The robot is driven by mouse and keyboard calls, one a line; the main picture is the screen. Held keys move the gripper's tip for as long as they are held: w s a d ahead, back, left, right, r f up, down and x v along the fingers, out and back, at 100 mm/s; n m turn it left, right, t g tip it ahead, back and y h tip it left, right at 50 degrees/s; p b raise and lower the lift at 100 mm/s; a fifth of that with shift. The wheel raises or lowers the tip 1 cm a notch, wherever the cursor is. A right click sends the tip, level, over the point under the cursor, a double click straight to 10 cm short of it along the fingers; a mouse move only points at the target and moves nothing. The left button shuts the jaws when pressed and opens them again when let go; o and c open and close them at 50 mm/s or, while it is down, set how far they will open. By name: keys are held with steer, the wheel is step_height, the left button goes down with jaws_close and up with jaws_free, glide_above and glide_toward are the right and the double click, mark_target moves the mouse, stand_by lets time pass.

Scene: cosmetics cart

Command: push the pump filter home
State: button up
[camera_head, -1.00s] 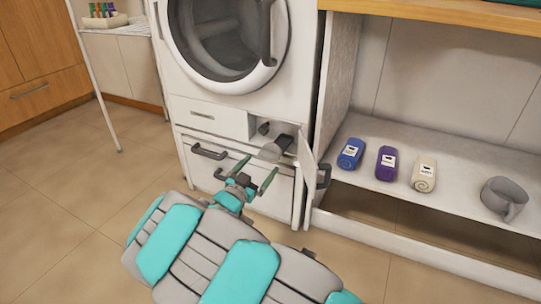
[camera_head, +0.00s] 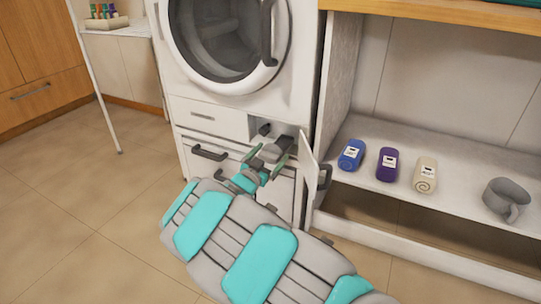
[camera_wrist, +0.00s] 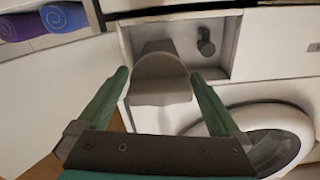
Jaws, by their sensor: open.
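The pump filter (camera_wrist: 160,82) is a grey part with a rounded grip, sticking out of the small recess (camera_wrist: 215,52) at the washing machine's lower right front. In the head view the filter (camera_head: 274,151) is partly hidden by my gripper (camera_head: 268,160). My gripper in the wrist view (camera_wrist: 156,98) is open, with one green finger on either side of the filter's grip. Gaps show between the fingers and the grip. How deep the filter sits is hard to tell.
The flap door (camera_head: 308,168) stands open right of the recess. A drawer handle (camera_head: 209,152) lies to the left. The washer door (camera_head: 226,40) is above.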

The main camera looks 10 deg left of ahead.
steer(key=shift+c, duration=0.4)
jaws_close()
stand_by(0.4)
